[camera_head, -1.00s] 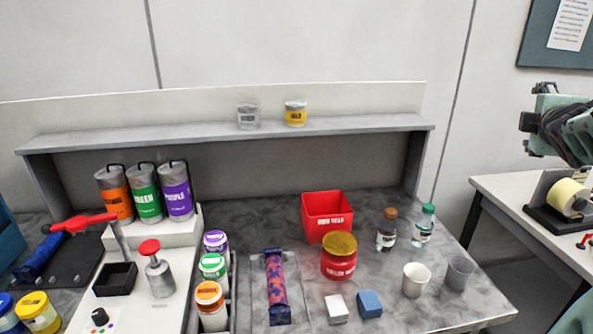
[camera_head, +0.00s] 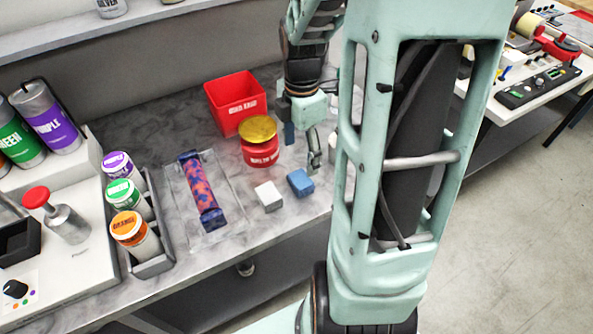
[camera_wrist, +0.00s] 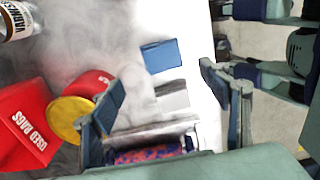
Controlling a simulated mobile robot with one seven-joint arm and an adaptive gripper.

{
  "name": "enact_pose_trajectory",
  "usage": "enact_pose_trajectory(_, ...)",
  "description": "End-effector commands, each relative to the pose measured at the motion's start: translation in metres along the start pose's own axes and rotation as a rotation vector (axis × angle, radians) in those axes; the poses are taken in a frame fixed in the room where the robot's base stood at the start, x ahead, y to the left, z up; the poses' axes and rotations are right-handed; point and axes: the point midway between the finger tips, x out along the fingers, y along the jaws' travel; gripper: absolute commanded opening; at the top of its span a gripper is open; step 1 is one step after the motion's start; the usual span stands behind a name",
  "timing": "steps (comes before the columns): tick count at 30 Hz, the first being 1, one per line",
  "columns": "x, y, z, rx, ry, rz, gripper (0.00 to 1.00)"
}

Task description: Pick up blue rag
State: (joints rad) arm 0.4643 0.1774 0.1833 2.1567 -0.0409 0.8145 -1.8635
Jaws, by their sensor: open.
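The blue rag (camera_head: 300,182) is a small folded blue block on the grey marbled bench, right of a white folded block (camera_head: 269,196). In the wrist view the blue rag (camera_wrist: 162,56) lies flat beyond my fingertips, with the white block (camera_wrist: 172,95) between the fingers in the picture. My gripper (camera_head: 302,147) is open and empty, pointing down above the bench just behind the blue rag. It also shows in the wrist view (camera_wrist: 161,80), fingers spread wide. Nothing hides the rag.
A red "used rags" bin (camera_head: 236,101) and a red jar (camera_head: 261,149) with a gold lid stand left of my gripper. A patterned roller (camera_head: 201,190) lies in a clear tray (camera_head: 233,218). In the wrist view a varnish bottle (camera_wrist: 17,20) stands at upper left.

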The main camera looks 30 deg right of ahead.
Motion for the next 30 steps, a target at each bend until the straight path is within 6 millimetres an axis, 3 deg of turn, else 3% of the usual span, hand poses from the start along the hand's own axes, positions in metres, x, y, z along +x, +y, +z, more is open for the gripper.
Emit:
enact_pose_trajectory(6,0.036,-0.001,0.000,0.001,0.000,-0.003,0.70)
enact_pose_trajectory(14,0.056,-0.001,0.001,0.003,-0.001,-0.001,0.70)
enact_pose_trajectory(21,0.089,-0.003,0.000,0.002,-0.002,-0.001,0.70)
enact_pose_trajectory(30,0.099,-0.002,0.000,0.003,-0.004,0.003,0.70)
